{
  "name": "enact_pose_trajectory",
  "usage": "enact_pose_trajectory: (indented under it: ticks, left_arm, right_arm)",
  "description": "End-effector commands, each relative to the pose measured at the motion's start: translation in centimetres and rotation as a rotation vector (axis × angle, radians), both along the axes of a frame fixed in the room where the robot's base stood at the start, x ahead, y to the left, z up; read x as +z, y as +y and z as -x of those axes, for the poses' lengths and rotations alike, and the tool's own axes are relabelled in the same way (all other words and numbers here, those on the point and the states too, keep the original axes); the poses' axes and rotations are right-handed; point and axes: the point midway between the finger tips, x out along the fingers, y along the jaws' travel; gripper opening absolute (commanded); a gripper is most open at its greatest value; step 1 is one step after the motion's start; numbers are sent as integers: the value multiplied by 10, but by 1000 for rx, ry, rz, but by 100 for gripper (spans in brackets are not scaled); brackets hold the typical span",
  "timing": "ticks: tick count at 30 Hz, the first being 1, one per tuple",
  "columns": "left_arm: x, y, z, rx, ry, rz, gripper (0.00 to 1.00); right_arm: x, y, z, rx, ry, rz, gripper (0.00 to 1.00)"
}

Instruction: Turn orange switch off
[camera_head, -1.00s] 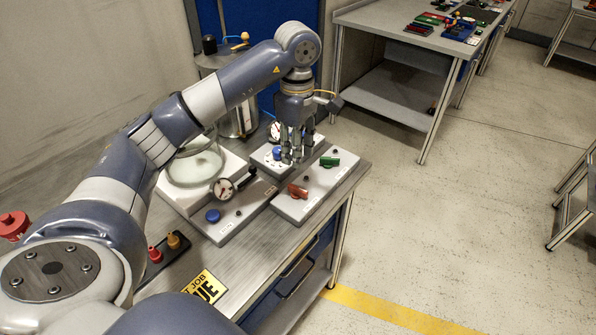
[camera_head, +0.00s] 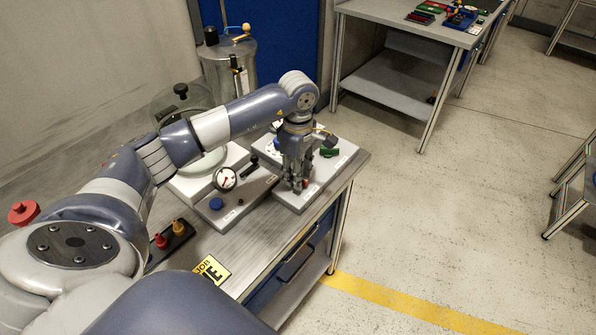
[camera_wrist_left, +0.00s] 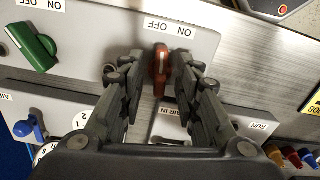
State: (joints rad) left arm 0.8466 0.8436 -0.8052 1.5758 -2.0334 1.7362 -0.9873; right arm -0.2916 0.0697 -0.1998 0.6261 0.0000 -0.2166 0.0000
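The orange-red switch (camera_wrist_left: 161,70) sits on a light grey panel (camera_wrist_left: 105,30) with ON and OFF labels (camera_wrist_left: 168,27) above it in the left wrist view. Its handle lies upright in that picture, its top end just below the labels. My left gripper (camera_wrist_left: 158,60) is open, with one finger on each side of the switch; a gap shows on both sides near the tips. In the head view my left gripper (camera_head: 298,184) points down over the panel and hides most of the switch. My right gripper is in neither view.
A green switch (camera_wrist_left: 33,46) is on the same panel. A dial gauge (camera_head: 225,178), blue knob (camera_head: 216,204) and black-handled lever stand left of the gripper. A metal drum (camera_head: 229,70) is behind. The bench edge and open floor (camera_head: 440,220) lie to the right.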

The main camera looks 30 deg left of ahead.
Motion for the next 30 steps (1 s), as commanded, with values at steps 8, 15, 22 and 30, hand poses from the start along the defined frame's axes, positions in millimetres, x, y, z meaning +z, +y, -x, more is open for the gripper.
enact_pose_trajectory:
  ticks: [8, 15, 22, 30]
  left_arm:
    - [0, 0, 0, 0, 0, 1, 0]
    - [0, 0, -1, 33, -1, 1, 0]
    - [-1, 0, -2, 232, -3, 2, 0]
    - [0, 0, -2, 442, -2, 2, 0]
  right_arm:
    - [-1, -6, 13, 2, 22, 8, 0]
    - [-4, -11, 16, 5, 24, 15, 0]
    - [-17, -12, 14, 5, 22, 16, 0]
    - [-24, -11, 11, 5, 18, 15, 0]
